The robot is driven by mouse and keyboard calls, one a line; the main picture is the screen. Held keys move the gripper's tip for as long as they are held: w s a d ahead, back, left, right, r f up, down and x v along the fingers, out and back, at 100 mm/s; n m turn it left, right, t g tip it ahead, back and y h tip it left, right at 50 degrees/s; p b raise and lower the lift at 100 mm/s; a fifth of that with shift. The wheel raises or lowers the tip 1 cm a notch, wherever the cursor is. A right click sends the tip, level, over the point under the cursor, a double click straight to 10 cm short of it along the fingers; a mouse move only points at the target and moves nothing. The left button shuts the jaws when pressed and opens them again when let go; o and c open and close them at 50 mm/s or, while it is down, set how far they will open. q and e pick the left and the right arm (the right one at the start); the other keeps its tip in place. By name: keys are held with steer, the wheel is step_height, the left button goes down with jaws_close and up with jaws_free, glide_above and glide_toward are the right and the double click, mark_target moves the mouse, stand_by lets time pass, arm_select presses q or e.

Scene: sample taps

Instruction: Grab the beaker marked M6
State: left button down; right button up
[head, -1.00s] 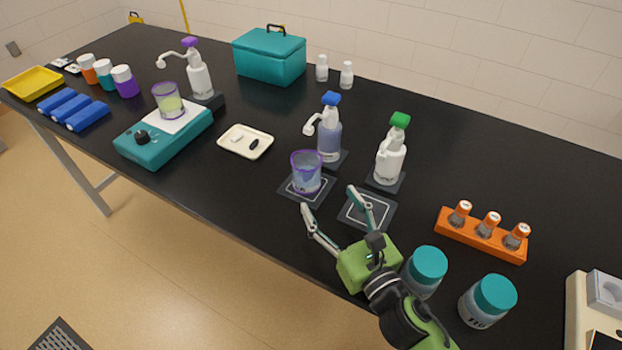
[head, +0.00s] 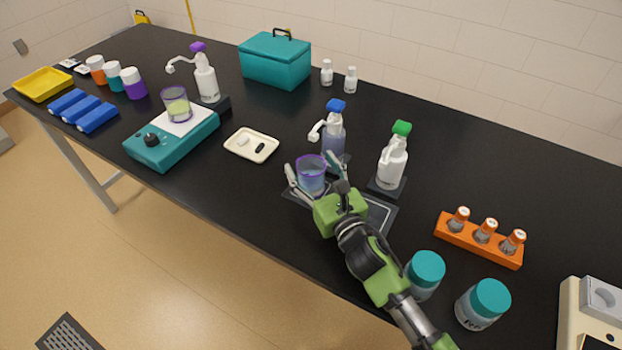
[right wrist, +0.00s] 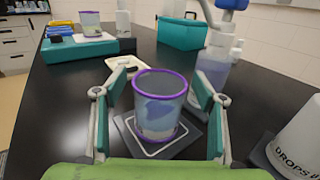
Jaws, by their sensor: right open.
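A clear beaker with a purple rim and bluish liquid (head: 311,174) stands upright on a dark square mat (head: 293,195) below the blue-topped dispenser bottle (head: 333,132). In the right wrist view the beaker (right wrist: 160,104) stands between my right gripper's open fingers, with gaps at both sides. My right gripper (head: 314,172) is open around it and holds nothing. Another purple-rimmed beaker (head: 177,104), with yellow-green liquid, stands on a teal hotplate (head: 172,147). No M6 marking is readable on either beaker. My left gripper is not in view.
A green-topped bottle (head: 392,160) stands right of the beaker. A small white tray (head: 252,146) lies to its left. Teal-lidded jars (head: 424,275) and an orange vial rack (head: 478,240) are at the right. A teal case (head: 275,62) stands behind.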

steer(key=shift+w+a, duration=0.15)
steer(key=shift+w, duration=0.15)
steer(key=c, duration=1.6)
steer(key=shift+r, duration=0.2)
